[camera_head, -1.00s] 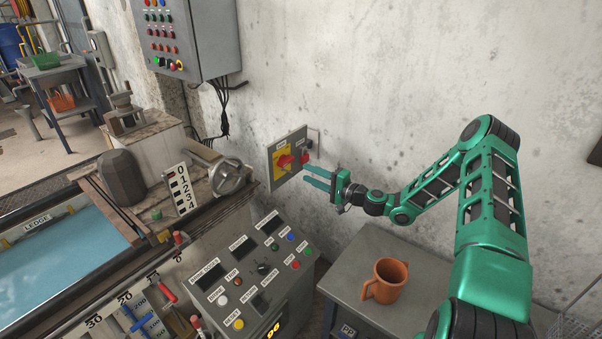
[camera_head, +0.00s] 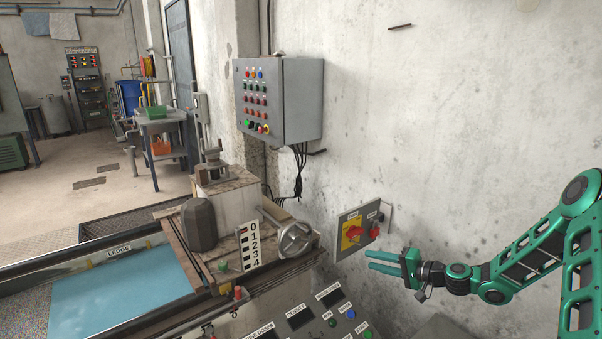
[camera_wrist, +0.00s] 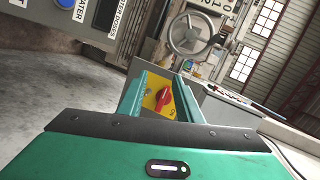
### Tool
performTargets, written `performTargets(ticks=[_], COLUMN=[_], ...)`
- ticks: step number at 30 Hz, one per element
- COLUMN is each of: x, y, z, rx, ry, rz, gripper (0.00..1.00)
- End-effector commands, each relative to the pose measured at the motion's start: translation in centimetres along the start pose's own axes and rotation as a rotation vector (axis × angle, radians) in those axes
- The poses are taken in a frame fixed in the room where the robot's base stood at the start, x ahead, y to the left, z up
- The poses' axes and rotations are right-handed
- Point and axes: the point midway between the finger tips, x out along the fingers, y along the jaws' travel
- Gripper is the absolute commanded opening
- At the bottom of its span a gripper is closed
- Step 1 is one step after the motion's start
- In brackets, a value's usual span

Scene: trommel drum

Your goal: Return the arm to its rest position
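My gripper (camera_head: 369,260) is at the right of the head view, at the end of my green arm, which reaches in from the right edge. Its two teal fingers are apart, with nothing between them, and point left toward the wall. A yellow plate with a red rotary switch (camera_head: 352,233) is on a grey wall panel just above and left of the fingertips. In the wrist view the gripper (camera_wrist: 160,92) shows its fingers spread, with the red switch (camera_wrist: 163,99) visible beyond the gap. Fingers and switch look apart; the exact distance is unclear.
A console (camera_head: 325,318) with buttons and displays stands below the gripper. A handwheel (camera_head: 296,239) and a number plate (camera_head: 248,247) are left of the panel. A grey control box (camera_head: 300,100) hangs higher on the wall.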

Motion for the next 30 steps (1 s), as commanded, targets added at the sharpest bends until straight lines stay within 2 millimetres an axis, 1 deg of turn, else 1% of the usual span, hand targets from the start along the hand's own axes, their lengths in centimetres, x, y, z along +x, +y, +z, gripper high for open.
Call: performTargets(ticks=[1,3,5,8,14,19,23,30], x=[-0.5,-1.4,-2.2,-4.2,-9.1,-14.3,-18.6,-26.8], y=[-0.4,-0.3,-0.3,-0.3,-0.7,-1.6,-2.7,-5.4], z=[0.9,2.0,3.0,4.2,6.0,7.2,8.1,10.4], rx=[-0.042,-0.088,-0.124,-0.178,-0.261,-0.303,-0.318,-0.301], ry=[-0.04,-0.091,-0.134,-0.196,-0.288,-0.338,-0.358,-0.359], rz=[0.051,0.123,0.184,0.288,0.498,0.67,0.796,1.001], gripper=[0.32,0.32,0.32,0.32,0.32,0.32,0.32,0.32])
